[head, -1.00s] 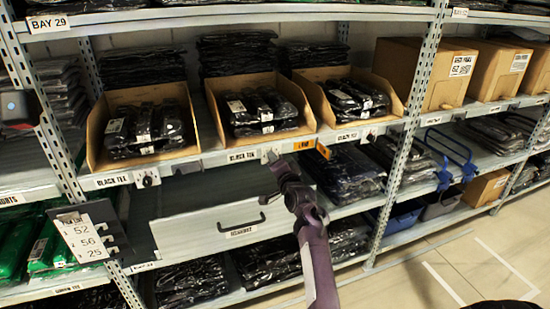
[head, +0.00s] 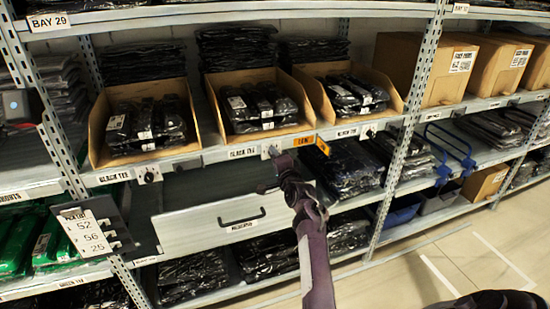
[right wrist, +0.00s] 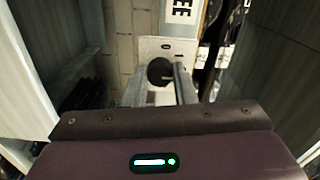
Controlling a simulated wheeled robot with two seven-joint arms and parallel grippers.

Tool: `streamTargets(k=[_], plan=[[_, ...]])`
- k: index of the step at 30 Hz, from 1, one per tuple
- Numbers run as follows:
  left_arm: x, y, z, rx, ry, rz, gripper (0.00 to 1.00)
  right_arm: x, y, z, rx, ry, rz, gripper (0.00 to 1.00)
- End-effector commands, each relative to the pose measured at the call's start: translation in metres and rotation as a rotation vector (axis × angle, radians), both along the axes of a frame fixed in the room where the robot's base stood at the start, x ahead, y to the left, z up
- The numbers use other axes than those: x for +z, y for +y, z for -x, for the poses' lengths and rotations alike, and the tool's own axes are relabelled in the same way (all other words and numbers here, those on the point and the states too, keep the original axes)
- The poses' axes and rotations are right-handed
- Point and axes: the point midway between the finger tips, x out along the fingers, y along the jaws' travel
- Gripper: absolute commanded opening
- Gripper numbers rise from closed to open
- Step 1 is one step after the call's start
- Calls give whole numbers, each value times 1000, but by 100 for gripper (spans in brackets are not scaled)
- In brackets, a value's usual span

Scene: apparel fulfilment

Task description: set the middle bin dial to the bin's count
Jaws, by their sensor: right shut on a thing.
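The middle bin (head: 215,108) is an open cardboard bin holding several black bagged garments with white labels, on the upper shelf. Its dial (right wrist: 160,71) is a dark round knob on a pale plate in the right wrist view. In the head view, the dial is mostly hidden by my right gripper (head: 274,160), at the shelf edge below the bin. My right gripper (right wrist: 160,88) is shut on the dial, with a finger on either side. The dial's setting cannot be read. My left gripper is not in view.
Similar bins stand left (head: 94,142) and right (head: 398,101), with their own dials (head: 148,175) (head: 370,132). An orange tag (head: 322,145) juts from the shelf edge. A grey drawer (head: 190,227) lies below. A card (head: 84,232) reads 52, 56, 25.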

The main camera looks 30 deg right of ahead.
Motion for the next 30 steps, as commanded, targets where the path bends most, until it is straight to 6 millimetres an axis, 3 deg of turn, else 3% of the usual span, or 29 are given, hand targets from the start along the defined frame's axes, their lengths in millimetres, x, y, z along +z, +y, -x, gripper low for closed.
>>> streamTargets(k=[2,3,8,19,30], plan=[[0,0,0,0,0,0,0,-1,0,0,-1,2,0,1],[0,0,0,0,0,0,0,-1,0,0,-1,2,0,27],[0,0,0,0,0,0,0,-1,0,0,-1,1,1,46],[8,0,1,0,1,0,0,2,1,6,0,1,1,46],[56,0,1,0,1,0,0,4,13,57,-2,4,0,46]])
